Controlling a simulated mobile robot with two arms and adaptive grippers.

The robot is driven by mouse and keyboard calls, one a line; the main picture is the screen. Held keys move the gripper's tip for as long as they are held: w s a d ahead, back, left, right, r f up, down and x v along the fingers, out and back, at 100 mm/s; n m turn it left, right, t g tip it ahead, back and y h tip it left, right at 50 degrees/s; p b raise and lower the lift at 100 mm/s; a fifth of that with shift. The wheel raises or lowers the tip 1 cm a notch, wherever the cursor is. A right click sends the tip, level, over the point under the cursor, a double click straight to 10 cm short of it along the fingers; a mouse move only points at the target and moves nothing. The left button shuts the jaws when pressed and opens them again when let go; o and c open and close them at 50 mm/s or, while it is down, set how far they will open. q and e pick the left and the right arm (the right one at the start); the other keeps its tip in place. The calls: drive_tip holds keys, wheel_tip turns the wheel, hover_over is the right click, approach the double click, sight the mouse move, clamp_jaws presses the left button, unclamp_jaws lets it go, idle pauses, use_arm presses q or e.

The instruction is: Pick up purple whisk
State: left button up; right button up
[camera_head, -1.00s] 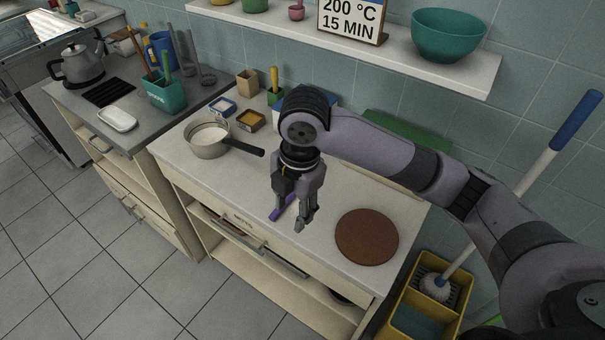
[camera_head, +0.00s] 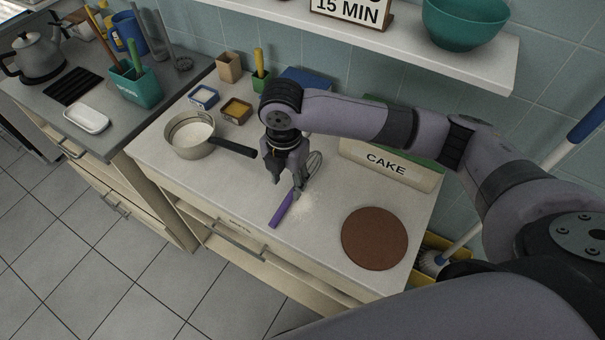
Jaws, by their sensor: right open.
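The purple whisk lies on the white counter, its purple handle (camera_head: 283,209) towards the front edge and its wire head (camera_head: 314,163) towards the back wall. My right gripper (camera_head: 287,185) points down over the counter, open, at the middle of the whisk. Its right finger overlaps the upper end of the handle and hides part of it. I cannot tell whether the fingers touch the whisk. My left gripper is not in view.
A saucepan (camera_head: 188,152) with white contents stands left, its black handle pointing towards my gripper. A round brown board (camera_head: 374,238) lies right. A CAKE box (camera_head: 385,165) and small containers stand behind. A shelf (camera_head: 430,52) hangs above.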

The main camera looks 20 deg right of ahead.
sight(288, 198)
wheel_tip(288, 198, down, 3)
drive_tip(key=shift+w+r, duration=0.1)
drive_tip(key=shift+r, duration=0.1)
drive_tip(key=shift+f+p, duration=0.25)
drive_tip(key=shift+p, duration=0.05)
wheel_tip(288, 198, down, 4)
drive_tip(key=shift+r+p, duration=0.15)
drive_tip(key=shift+p, duration=0.5)
drive_tip(key=shift+f, duration=0.5)
drive_tip(key=c, duration=0.5)
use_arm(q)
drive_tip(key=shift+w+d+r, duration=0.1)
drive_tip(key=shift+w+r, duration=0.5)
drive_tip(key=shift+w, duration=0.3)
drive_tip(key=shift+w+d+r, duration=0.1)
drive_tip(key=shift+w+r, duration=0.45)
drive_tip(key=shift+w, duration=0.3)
use_arm(e)
clamp_jaws()
